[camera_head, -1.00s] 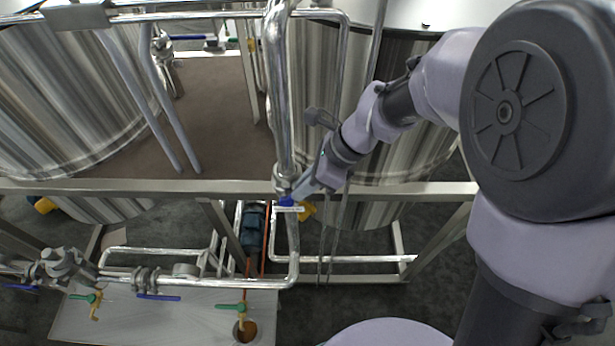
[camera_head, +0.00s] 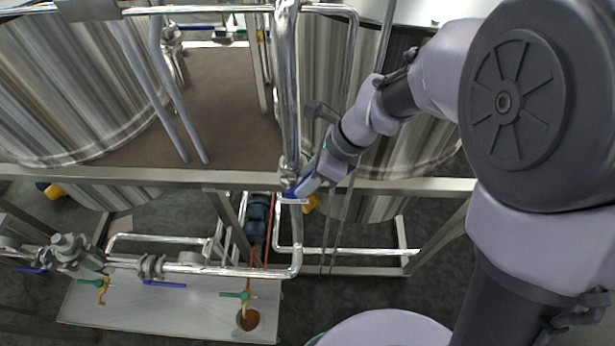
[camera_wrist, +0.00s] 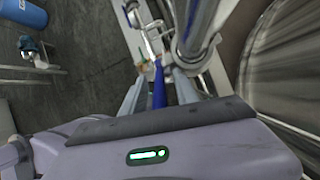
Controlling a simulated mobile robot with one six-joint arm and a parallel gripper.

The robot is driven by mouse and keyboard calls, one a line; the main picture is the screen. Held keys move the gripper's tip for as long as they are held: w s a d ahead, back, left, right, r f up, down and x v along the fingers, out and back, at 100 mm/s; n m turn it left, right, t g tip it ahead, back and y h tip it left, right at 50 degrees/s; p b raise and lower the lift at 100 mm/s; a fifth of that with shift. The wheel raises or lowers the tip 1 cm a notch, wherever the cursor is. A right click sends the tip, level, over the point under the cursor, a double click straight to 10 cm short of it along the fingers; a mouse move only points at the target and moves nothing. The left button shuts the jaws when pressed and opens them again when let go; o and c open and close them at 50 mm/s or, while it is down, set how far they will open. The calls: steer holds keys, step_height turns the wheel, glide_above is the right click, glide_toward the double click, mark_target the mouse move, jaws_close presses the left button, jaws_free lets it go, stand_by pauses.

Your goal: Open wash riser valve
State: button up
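The wash riser is a shiny vertical pipe (camera_head: 287,90) in the middle of the head view. Its valve (camera_head: 290,168) sits about level with the grey frame beam, and a blue handle (camera_head: 291,193) shows just below. My gripper (camera_head: 304,187) is at this handle, coming from the upper right, and partly hides it. In the wrist view the blue handle (camera_wrist: 159,90) lies between the two fingers of my gripper (camera_wrist: 158,92). The fingers stand apart, with visible gaps to the handle on both sides. The riser pipe (camera_wrist: 200,35) runs close beside the right finger.
The frame beam (camera_head: 400,187) crosses behind my gripper. Large steel tanks (camera_head: 60,90) stand behind it. Lower left, a pipe run carries other blue-handled valves (camera_head: 163,284), and green-handled valves (camera_head: 236,295) hang over a tray (camera_head: 180,315). A blue motor (camera_head: 257,215) sits below.

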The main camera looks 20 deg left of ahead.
steer(key=p+v, duration=0.3)
steer(key=v, duration=1.4)
steer(key=shift+r, duration=0.2)
steer(key=shift+d, duration=0.1)
steer(key=shift+y, duration=0.7)
steer(key=d+f+b, duration=0.2)
steer(key=f, duration=0.1)
steer(key=d+f, duration=0.1)
steer(key=f, duration=0.1)
steer(key=shift+s+d+f+b, duration=0.15)
steer(key=shift+d+b, duration=0.2)
steer(key=shift+b, duration=0.05)
steer(key=c, duration=0.7)
steer(key=shift+y, duration=0.7)
steer(key=d+f, duration=0.1)
steer(key=d+f+b, duration=0.1)
steer(key=d, duration=0.1)
steer(key=shift+d+f, duration=0.15)
steer(key=shift+f, duration=0.2)
jaws_close()
steer(key=s+a+f+b, duration=0.1)
steer(key=a+f, duration=0.3)
steer(key=a, duration=0.6)
steer(key=shift+a+f, duration=0.2)
steer(key=shift+f, duration=0.2)
